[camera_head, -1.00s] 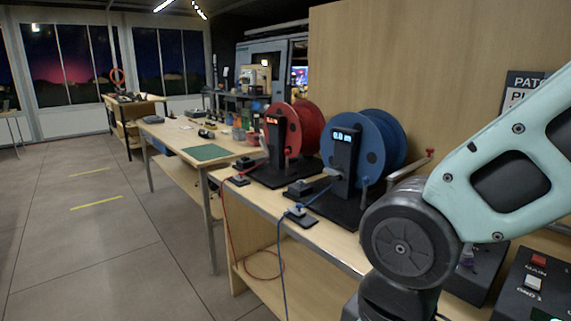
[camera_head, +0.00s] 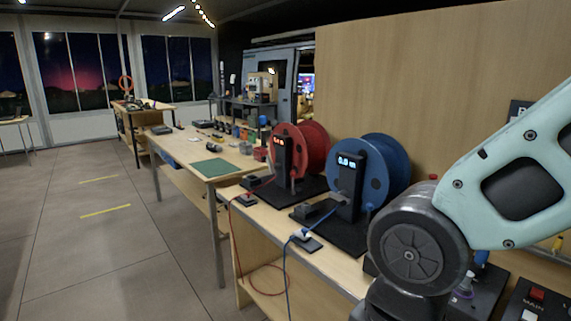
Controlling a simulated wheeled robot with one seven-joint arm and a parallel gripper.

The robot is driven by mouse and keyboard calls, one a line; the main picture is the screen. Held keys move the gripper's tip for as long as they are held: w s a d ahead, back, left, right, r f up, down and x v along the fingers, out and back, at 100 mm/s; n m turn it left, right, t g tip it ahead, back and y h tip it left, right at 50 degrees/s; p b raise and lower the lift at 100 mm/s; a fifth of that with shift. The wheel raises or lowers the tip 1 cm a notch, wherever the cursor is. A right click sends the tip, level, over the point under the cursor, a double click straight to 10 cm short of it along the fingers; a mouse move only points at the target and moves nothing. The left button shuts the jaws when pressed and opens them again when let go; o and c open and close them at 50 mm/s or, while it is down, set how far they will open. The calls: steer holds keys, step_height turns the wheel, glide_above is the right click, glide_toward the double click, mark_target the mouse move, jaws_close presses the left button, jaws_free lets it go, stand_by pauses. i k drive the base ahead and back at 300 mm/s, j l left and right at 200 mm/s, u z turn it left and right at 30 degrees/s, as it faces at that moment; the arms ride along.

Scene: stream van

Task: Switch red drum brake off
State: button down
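The red drum (camera_head: 313,150) stands upright on the wooden bench behind the blue drum. A dark post with a lit red display (camera_head: 281,142) is at its front left, on a dark base. A small pale upright lever (camera_head: 293,184) shows low at the drum's front; I cannot tell whether it is the brake or how it is set. The blue drum (camera_head: 378,170) stands nearer, with its own post and a white-blue display (camera_head: 348,161). My arm fills the right side of the view. My gripper is out of view.
The bench edge (camera_head: 315,268) runs along the front, with red and blue cables hanging over it. Control boxes with a red switch (camera_head: 536,294) sit at the lower right. A second table with a green mat (camera_head: 211,169) stands farther back. The floor (camera_head: 90,240) at left is clear.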

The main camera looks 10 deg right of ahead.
mark_target(293, 173)
steer(key=i+j, duration=0.4)
steer(key=i+j+u, duration=0.15)
steer(key=i+j, duration=0.65)
steer(key=i, duration=0.3)
steer(key=i+j+u, duration=0.1)
steer(key=i+j, duration=0.3)
steer(key=i, duration=0.1)
